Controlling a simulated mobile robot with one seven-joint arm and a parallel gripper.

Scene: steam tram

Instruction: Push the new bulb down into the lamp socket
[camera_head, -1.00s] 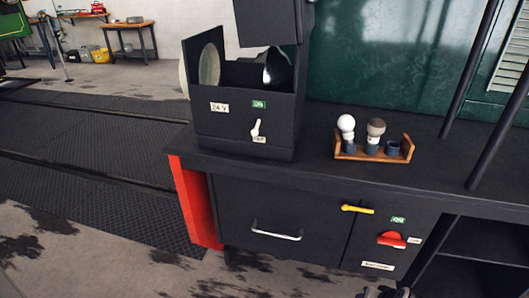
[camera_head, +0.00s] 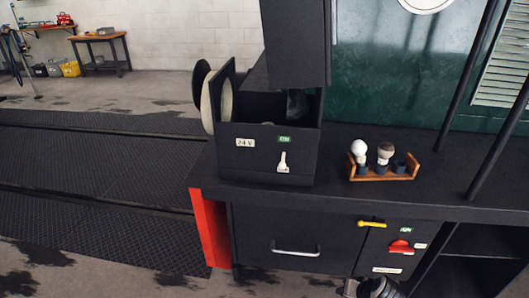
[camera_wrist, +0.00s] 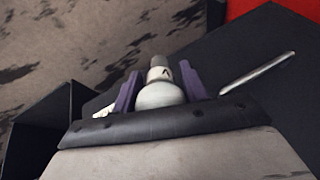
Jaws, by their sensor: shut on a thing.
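My gripper (camera_wrist: 157,92) is shut on a bulb (camera_wrist: 160,95) in the wrist view. The bulb has a pale round glass and a narrower base pointing away from the camera, between two purple fingers. The dark lamp housing (camera_head: 240,165) stands on the bench in the head view, its front door (camera_head: 226,90) swung out at left. The lamp socket is not clearly visible; the housing walls hide most of the inside. The bulb in my gripper and the fingers do not show clearly in the head view.
A wooden rack (camera_head: 384,177) right of the lamp holds a white bulb (camera_head: 359,151), a greyish bulb (camera_head: 385,152) and an empty dark cup (camera_head: 399,167). Dark posts (camera_head: 458,95) rise at right. A metal handle (camera_head: 296,250), yellow handle (camera_head: 371,224) and red lever (camera_head: 400,247) are on the cabinet front.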

